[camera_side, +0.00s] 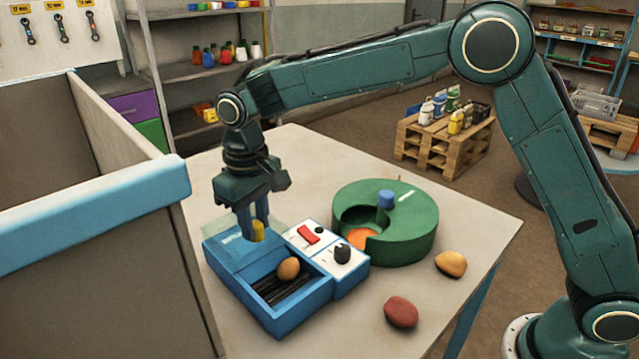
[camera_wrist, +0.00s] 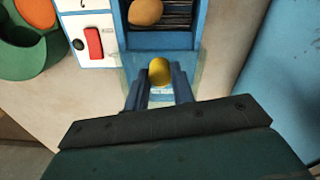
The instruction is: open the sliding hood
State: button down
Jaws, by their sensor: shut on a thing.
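The hood (camera_side: 225,240) is a clear, pale pane at the back left end of a blue box (camera_side: 284,323). It covers that end and seems to jut a little past the box's edge. The front part of the box is uncovered, with an orange-brown sack (camera_side: 288,268) on dark slats inside. The sack also shows in the wrist view (camera_wrist: 146,12). My gripper (camera_side: 257,228) points down over the hood, shut on its yellow knob (camera_wrist: 159,72). In the wrist view the knob sits between my two blue fingers (camera_wrist: 159,78). The hood's edges are faint there.
A white panel with a red switch (camera_side: 308,234) and a black knob (camera_side: 342,253) adjoins the box. A green round container (camera_side: 412,226) stands behind it to the right. A red sack (camera_side: 401,312) and an orange sack (camera_side: 451,264) lie on the table. A blue-topped partition (camera_side: 100,215) stands left.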

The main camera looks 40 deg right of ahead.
jog(key=c, duration=1.2)
grip_release()
jog(key=shift+o, duration=0.2)
notch_tip(320, 180, up, 14)
